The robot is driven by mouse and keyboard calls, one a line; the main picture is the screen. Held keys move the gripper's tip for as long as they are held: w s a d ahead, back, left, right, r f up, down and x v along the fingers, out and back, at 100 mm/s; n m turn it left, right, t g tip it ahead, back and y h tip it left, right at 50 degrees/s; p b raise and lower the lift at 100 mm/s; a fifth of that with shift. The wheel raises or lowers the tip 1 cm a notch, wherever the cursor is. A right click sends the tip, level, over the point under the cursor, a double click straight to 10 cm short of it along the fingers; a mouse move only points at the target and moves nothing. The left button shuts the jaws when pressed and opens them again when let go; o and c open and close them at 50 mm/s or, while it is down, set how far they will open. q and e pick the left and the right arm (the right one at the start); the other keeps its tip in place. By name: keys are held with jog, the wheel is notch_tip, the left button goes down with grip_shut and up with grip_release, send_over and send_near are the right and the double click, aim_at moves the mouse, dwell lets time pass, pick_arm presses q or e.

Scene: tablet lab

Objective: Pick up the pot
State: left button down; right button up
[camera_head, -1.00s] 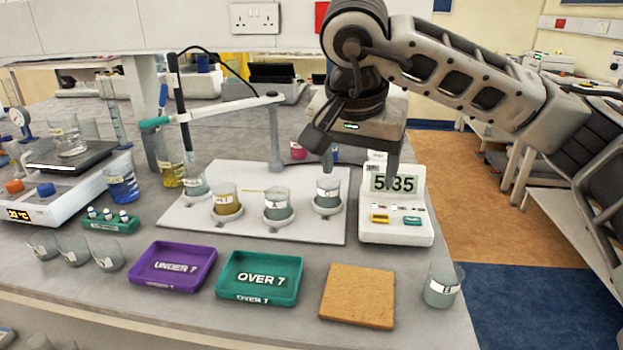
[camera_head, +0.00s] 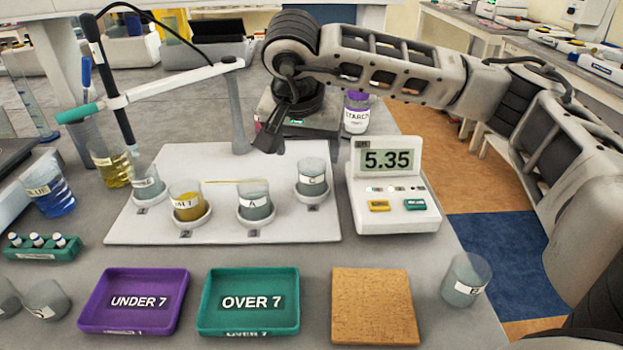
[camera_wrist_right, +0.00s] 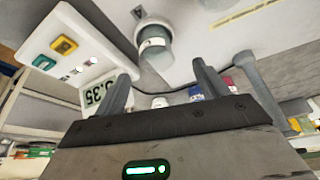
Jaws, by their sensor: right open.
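A white pot (camera_head: 356,112) with a purple lid and a STARCH label stands behind the meter, just right of my right gripper in the head view. My right gripper (camera_head: 301,132) is open and apart from it, over the far side of the bench behind the beakers; its far finger is hard to make out. In the right wrist view the open fingers (camera_wrist_right: 163,82) have nothing between them up close. Small pots (camera_wrist_right: 195,92) show small beyond the fingers, partly hidden; I cannot tell which is the starch one. My left gripper is not in view.
A white board (camera_head: 250,228) carries several labelled beakers, with a stand pole (camera_head: 236,110) near my gripper. The meter (camera_head: 390,190) reads 5.35. Purple tray (camera_head: 88,316), green tray (camera_head: 208,318), a cork mat (camera_head: 375,305) and a loose beaker (camera_head: 466,280) lie in front.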

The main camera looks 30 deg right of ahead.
aim_at(312, 168)
jog(key=shift+s+p+x, duration=0.15)
jog(key=shift+p+x, duration=0.1)
jog(key=shift+x, duration=1.35)
jog(key=shift+s+p+x, duration=0.1)
jog(key=shift+p+x, duration=0.15)
jog(key=shift+x, duration=1.35)
jog(key=shift+d, duration=0.15)
jog(key=c, duration=1.1)
